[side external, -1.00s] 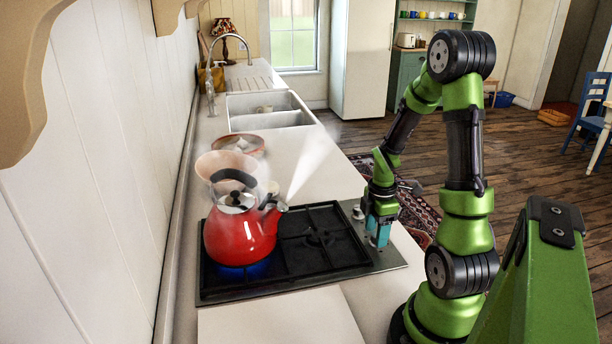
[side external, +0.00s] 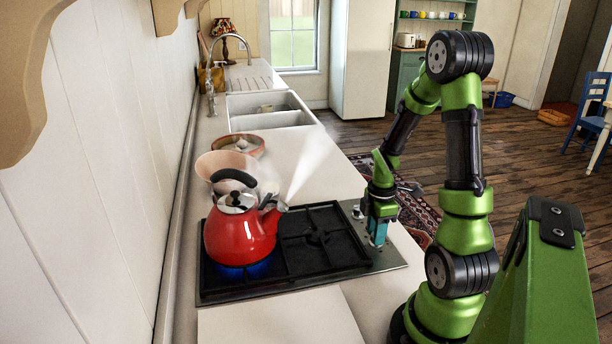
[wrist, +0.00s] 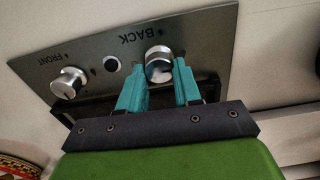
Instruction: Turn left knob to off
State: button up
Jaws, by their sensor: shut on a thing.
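The stove panel has two silver knobs. In the wrist view one knob (wrist: 159,62) is beside the upside-down word BACK, between the teal fingers of my gripper (wrist: 160,85). The fingers are shut on it. The other knob (wrist: 69,83) is near the word FRONT, clear of my gripper. In the side view my gripper (side external: 377,240) reaches down to the near end of the panel and hides the knob it holds; the other knob (side external: 357,213) shows just beyond. A blue flame (side external: 259,268) burns under the red kettle (side external: 240,238).
The kettle sits on the left side of the black hob (side external: 318,240) and steam rises from its spout. A black round spot (wrist: 111,63) sits between the knobs.

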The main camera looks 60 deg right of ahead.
jog(key=m, duration=0.8)
jog(key=shift+d+m, duration=0.1)
jog(key=shift+m, duration=0.3)
jog(key=m, duration=0.4)
jog(key=shift+m, duration=0.3)
jog(key=m, duration=0.4)
jog(key=shift+d, duration=0.15)
jog(key=shift+m, duration=0.3)
jog(key=o, duration=1)
jog(key=shift+o, duration=0.2)
jog(key=shift+r, duration=0.1)
notch_tip(320, 180, up, 17)
